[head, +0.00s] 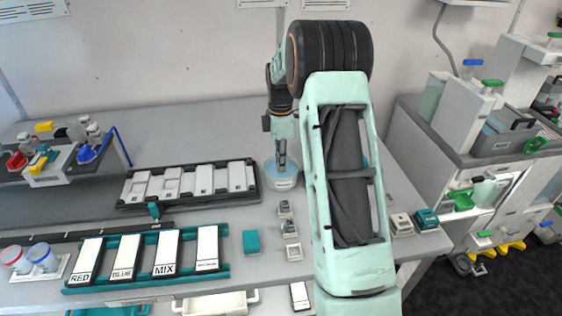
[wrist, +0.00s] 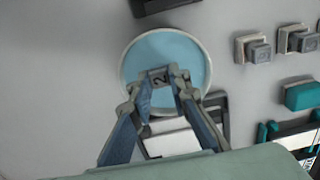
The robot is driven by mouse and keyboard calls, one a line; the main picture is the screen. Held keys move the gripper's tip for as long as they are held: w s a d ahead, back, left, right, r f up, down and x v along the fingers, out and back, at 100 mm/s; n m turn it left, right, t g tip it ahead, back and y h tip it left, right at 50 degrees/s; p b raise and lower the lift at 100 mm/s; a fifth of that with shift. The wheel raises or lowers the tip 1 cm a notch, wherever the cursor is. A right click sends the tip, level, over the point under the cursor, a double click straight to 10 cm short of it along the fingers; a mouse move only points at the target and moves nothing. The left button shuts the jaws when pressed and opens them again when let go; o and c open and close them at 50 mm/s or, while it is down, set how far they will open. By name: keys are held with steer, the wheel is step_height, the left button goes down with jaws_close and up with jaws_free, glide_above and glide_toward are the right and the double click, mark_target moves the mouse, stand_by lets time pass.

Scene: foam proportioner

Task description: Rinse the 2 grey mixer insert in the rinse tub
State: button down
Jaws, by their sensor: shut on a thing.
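My gripper (head: 281,158) points down over the rinse tub (head: 283,183), a round pale tub of blue water on the bench. In the wrist view my gripper (wrist: 162,84) is shut on a small grey mixer insert (wrist: 160,77) marked 2. The insert is over the water inside the outline of the tub rim (wrist: 127,72); I cannot tell whether it touches the water. In the head view the held insert is hidden.
A dark rack with white blocks (head: 258,191) stands left of the tub. A teal rack with labelled plates (head: 223,258) and a teal block (head: 251,242) are nearer. My arm covers the bench right of the tub. Small blocks (head: 402,224) sit at the right edge.

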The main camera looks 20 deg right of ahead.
steer(key=shift+s, duration=0.1)
stand_by(0.7)
steer(key=shift+s+a+b, duration=0.1)
steer(key=shift+s+b, duration=0.2)
steer(key=shift+s, duration=0.25)
steer(key=shift+w, duration=0.1)
stand_by(0.5)
steer(key=shift+w+p, duration=0.4)
steer(key=shift+w, duration=0.1)
steer(key=shift+w, duration=0.15)
steer(key=shift+s, duration=0.4)
stand_by(0.4)
